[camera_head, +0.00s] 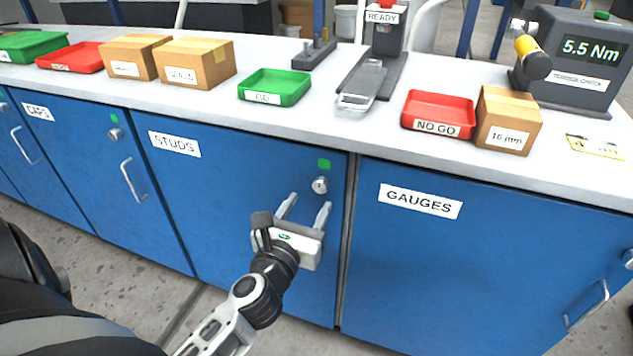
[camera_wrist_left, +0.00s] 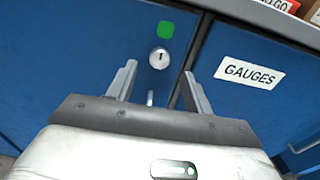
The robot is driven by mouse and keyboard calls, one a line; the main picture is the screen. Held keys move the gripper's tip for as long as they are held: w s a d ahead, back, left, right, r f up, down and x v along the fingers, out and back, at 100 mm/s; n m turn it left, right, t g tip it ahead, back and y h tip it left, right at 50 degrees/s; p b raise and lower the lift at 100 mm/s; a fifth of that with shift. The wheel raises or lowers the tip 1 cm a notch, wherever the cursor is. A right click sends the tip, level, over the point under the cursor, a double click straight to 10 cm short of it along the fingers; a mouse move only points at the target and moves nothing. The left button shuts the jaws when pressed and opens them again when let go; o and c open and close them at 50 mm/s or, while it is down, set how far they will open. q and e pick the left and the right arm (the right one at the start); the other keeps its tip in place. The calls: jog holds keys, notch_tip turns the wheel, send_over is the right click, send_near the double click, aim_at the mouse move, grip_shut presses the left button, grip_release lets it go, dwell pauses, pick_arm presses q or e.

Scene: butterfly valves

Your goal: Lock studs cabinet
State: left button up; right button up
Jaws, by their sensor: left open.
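The STUDS cabinet (camera_head: 230,185) is a blue door with a white label, shut flush beside the GAUGES door. Its round silver lock (camera_head: 320,185) sits near the top right corner, under a green marker (camera_head: 324,163). The lock also shows in the left wrist view (camera_wrist_left: 159,58), with a dark key slot and no key visible in it. My left gripper (camera_head: 304,205) is open in front of the door, just below the lock. In the left wrist view its fingers (camera_wrist_left: 158,85) stand apart, with a small piece of the silver handle (camera_wrist_left: 150,98) between them. My right gripper is out of view.
The GAUGES cabinet (camera_head: 470,260) stands to the right and the CAPS cabinet (camera_head: 75,150) to the left. The white worktop above holds a green GO tray (camera_head: 275,87), a red NO GO tray (camera_head: 438,112), cardboard boxes (camera_head: 195,62) and a torque checker (camera_head: 575,60).

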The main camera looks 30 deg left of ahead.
aim_at(320, 187)
pick_arm(q)
jog(key=x, duration=0.5)
jog(key=shift+w, duration=0.15)
jog(key=c, duration=1)
